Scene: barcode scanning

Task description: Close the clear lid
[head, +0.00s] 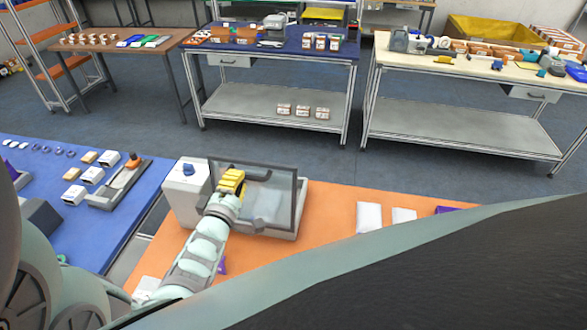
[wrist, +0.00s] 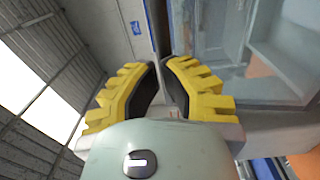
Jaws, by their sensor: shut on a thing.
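The clear lid (head: 279,200) is a see-through panel with a grey frame, standing raised on a white and grey machine (head: 183,200) on the orange table. My gripper (head: 232,180), with yellow fingers, is at the lid's upper left edge, beside the machine's white housing. In the wrist view, the yellow fingers of my gripper (wrist: 161,80) are close together with a thin edge of the lid running up from between them. The lid's clear panel (wrist: 210,35) fills the area to the right of that edge. The exact contact between the fingers is partly hidden.
White packets (head: 369,216) lie on the orange table (head: 325,215) to the right of the machine. A blue table (head: 100,215) with small boxes and a grey device (head: 120,184) is at the left. Other worktables stand farther back across open floor.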

